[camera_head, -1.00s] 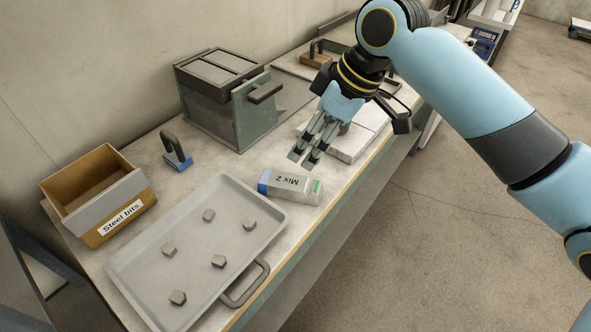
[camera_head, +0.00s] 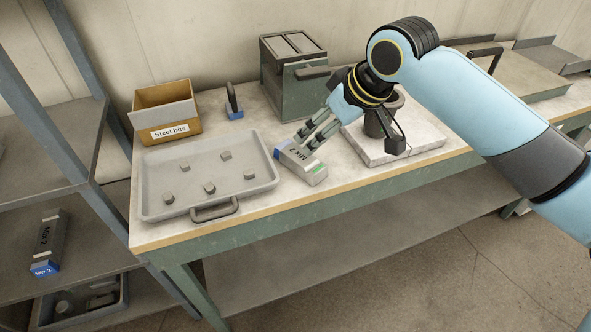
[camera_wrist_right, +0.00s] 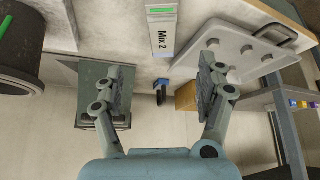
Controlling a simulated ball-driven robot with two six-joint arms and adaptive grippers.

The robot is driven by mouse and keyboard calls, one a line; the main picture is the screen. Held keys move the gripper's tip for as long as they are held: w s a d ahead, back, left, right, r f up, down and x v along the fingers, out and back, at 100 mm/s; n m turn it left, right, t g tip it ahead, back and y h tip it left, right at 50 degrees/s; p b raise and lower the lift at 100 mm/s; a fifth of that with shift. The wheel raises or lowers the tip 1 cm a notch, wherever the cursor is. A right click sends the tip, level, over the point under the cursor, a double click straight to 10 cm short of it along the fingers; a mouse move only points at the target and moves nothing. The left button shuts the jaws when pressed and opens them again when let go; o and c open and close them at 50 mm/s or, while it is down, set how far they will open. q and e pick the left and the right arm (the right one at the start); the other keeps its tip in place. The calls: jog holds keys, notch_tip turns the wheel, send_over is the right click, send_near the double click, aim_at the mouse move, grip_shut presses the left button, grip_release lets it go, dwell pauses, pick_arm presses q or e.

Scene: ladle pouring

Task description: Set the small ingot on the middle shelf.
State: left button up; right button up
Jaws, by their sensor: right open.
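A grey ingot (camera_head: 303,165) marked "Mix 2", with a blue end and a green mark, lies on the workbench right of the grey tray. My right gripper (camera_head: 307,136) is open just above and behind it, its fingertips overlapping its far edge in the head view. In the right wrist view the ingot (camera_wrist_right: 162,32) lies ahead of the spread, empty fingers (camera_wrist_right: 160,75). A shelf rack stands at the left. A darker, blue-ended "Mix 2" ingot (camera_head: 48,240) lies on its middle visible shelf (camera_head: 88,235). My left gripper is out of view.
The grey tray (camera_head: 150,200) holds several metal bits. Behind it are a "Steel bits" box (camera_head: 168,112) and a blue-based handled block (camera_head: 235,108). A green metal box (camera_head: 290,90) and a dark pot (camera_head: 378,122) on a pale slab stand near my arm.

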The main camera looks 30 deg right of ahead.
aim_at(300, 156)
jog(key=x, duration=0.5)
jog(key=shift+f, duration=0.3)
jog(key=x, duration=0.5)
jog(key=shift+a, duration=0.25)
jog(key=shift+w+f, duration=0.15)
jog(key=shift+c, duration=1.7)
jog(key=c, duration=0.5)
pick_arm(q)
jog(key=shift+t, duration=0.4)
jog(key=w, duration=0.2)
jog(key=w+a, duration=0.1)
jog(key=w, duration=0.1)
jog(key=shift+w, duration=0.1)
pick_arm(e)
grip_shut()
